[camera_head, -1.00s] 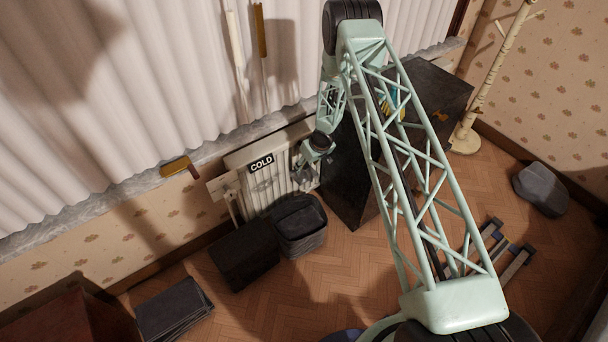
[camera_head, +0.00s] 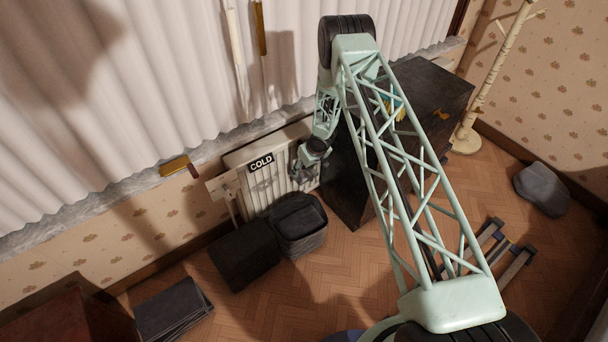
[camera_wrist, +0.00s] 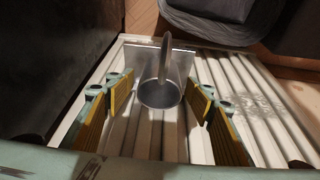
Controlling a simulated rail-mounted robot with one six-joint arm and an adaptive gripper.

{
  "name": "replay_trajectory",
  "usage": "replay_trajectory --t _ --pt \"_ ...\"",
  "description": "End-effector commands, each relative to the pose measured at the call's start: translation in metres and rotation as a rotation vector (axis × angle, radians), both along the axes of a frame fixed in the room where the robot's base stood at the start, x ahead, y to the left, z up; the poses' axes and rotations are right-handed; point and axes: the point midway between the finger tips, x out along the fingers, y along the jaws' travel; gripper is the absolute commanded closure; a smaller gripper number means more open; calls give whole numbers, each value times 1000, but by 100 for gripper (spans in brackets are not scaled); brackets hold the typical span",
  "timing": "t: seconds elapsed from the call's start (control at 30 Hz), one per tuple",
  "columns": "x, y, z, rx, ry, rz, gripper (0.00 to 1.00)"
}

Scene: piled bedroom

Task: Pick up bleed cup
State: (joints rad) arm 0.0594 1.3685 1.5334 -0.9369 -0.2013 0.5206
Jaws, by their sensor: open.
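The bleed cup (camera_wrist: 160,94) appears to be the small round grey metal cup in the wrist view, with a curved handle-like strip rising from it. It stands against a square grey plate (camera_wrist: 178,62) in front of the ribbed white radiator (camera_wrist: 268,105). I see gaps between the pads and the cup. In the head view my gripper (camera_head: 305,166) is beside the radiator (camera_head: 270,185); I cannot make out the cup there.
A dark cabinet (camera_head: 345,185) stands close to the right of my gripper. A dark bin (camera_head: 299,222) and a dark box (camera_head: 244,255) stand in front of the radiator. A "COLD" sign (camera_head: 261,162) is on the radiator. Wooden floor (camera_head: 330,285) is clear in front.

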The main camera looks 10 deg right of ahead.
Motion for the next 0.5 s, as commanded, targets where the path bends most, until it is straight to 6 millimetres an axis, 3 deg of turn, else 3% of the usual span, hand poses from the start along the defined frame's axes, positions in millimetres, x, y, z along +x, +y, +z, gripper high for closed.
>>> replay_trajectory --t 0.5 --pt "3 1 -9 -1 1 -1 51"
